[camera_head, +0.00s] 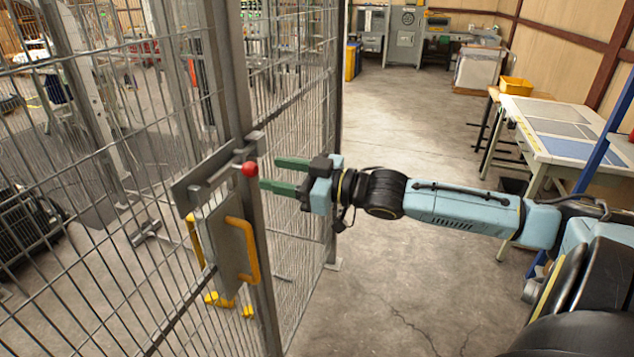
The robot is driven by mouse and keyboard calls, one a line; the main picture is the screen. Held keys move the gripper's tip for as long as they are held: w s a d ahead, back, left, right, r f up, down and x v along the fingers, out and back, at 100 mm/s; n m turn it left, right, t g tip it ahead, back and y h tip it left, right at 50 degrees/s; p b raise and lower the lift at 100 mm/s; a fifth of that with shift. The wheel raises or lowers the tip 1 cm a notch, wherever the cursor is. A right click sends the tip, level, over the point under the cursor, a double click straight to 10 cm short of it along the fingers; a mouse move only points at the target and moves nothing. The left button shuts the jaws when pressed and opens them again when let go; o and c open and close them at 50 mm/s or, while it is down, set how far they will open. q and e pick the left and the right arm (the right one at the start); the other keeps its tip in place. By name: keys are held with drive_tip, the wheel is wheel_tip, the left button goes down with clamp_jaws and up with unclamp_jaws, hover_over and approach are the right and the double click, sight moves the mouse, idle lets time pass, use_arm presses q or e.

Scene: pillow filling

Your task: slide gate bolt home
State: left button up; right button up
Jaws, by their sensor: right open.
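The gate bolt (207,170) is a grey metal bar assembly on the mesh gate, with a red ball knob (250,169) at its right end beside the gate post. Below it is a grey plate (226,245) with a yellow handle (254,250). My right gripper (270,175) reaches in from the right with two green fingers spread apart and nothing between them. Its fingertips are just right of the red knob; I cannot tell whether the lower one touches it. How far the bolt goes into its keeper is not clear. My left gripper is not in view.
Wire mesh fence panels (90,250) fill the left side, and another panel (300,110) runs back behind my gripper. A work table (570,130) and a yellow bin (515,85) stand at the right. The concrete floor (400,130) between is clear.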

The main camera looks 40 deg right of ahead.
drive_tip(key=p+v, duration=0.1)
drive_tip(key=v, duration=0.5)
drive_tip(key=shift+s+d, duration=0.2)
drive_tip(key=shift+s, duration=0.2)
idle(0.6)
